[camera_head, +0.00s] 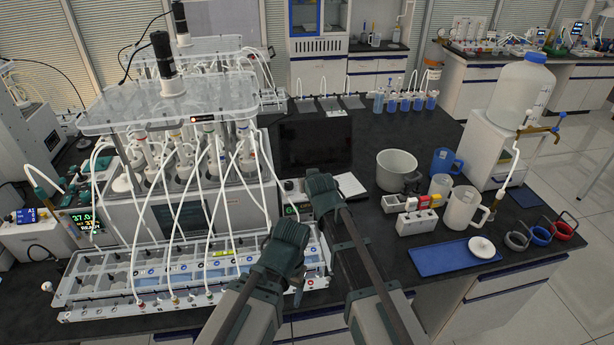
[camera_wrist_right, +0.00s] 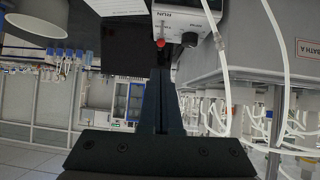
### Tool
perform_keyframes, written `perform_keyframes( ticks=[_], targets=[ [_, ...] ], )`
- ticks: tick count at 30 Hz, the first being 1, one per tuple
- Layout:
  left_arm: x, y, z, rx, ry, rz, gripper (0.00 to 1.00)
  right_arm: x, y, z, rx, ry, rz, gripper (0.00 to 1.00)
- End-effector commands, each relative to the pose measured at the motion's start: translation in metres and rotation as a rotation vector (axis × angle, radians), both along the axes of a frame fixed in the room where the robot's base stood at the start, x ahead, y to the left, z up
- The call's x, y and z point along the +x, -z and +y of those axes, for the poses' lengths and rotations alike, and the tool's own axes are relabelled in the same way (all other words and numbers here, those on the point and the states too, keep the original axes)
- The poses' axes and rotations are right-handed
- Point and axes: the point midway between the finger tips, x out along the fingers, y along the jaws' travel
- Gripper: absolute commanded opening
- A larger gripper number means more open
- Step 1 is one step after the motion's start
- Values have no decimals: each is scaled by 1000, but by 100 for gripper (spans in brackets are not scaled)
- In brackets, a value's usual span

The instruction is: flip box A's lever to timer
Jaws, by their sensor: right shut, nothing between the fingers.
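Box A (camera_head: 292,196) is a small pale control box with a green display, partly hidden behind my right gripper (camera_head: 322,186). The right wrist view is upside down and shows a box (camera_wrist_right: 200,10) with lettering that reads RUN. A red-tipped lever (camera_wrist_right: 160,42) sticks out of its face. Its small position labels are too small to read. My right gripper (camera_wrist_right: 161,75) is shut and empty, its tips close to the lever with a small gap in the picture. My left gripper (camera_head: 284,243) is lower left of the right one, over the rack's right end; its fingers are not clear.
The water bath with bottles and white tubes (camera_head: 190,150) stands left of the box; a white tube (camera_wrist_right: 224,70) hangs close by the gripper. A clear-lidded rack (camera_head: 130,275) lies in front. A dark screen (camera_head: 315,143) stands behind. Beakers and a blue tray (camera_head: 440,258) are right.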

Motion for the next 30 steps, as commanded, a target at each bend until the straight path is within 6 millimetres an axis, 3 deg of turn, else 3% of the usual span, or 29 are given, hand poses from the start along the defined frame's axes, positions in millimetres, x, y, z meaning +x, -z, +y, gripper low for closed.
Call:
perform_keyframes(
  ticks=[1, 3, 11, 30],
  targets=[
    [0, -17, 0, -1, -2, 0, 72, -12, -17, -2, 0, 0, 0, 0],
    [0, -28, 0, -1, -5, 0, 72, -22, -28, -4, 0, 0, 0, 0],
    [0, -58, 0, -2, -11, -1, 72, -53, -58, -8, -1, 1, 0, 0],
    [0, -56, 0, -2, -11, -1, 72, -61, -54, -8, -5, 1, 13, 0]
  ],
)
